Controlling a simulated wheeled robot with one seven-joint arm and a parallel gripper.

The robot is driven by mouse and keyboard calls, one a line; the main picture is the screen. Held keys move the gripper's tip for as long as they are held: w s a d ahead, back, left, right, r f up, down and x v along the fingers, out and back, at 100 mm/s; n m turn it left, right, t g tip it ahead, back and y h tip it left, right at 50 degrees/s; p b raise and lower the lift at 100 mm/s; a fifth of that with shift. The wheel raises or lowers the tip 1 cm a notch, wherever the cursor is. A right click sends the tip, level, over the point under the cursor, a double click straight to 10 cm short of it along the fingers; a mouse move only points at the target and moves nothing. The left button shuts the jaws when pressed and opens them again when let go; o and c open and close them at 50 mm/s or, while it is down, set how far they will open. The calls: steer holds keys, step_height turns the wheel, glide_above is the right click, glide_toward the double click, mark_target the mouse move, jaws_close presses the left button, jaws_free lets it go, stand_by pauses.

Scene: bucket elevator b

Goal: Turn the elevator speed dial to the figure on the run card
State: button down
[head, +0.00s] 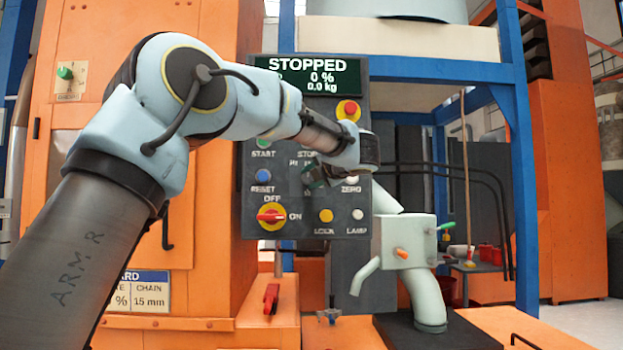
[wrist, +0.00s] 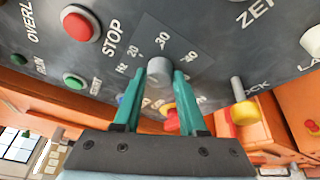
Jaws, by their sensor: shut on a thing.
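The speed dial (wrist: 159,67) is a grey round knob on the dark control panel (head: 345,219), with a scale marked 20, 30 and 40 and the letters Hz. My gripper (wrist: 160,82) has its two green fingers closed on either side of the knob. In the head view my gripper (head: 320,176) is at the middle of the panel and hides the dial. The knob's pointer cannot be made out. The run card (head: 146,292) is at the lower left; my arm covers its left part, so its figure is hidden; "%" and "CHAIN 15 mm" show.
The display (head: 318,76) reads STOPPED, 0 % and 0.0 kg. A blue frame post (head: 520,200) stands right.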

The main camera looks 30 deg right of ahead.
stand_by(0.4)
steer(key=shift+c, duration=2.3)
jaws_free()
steer(key=s+r, duration=0.1)
steer(key=s, duration=0.9)
steer(key=shift+s+a+r, duration=0.15)
steer(key=shift+s+a, duration=0.15)
steer(key=shift+a, duration=0.05)
steer(key=shift+s, duration=0.1)
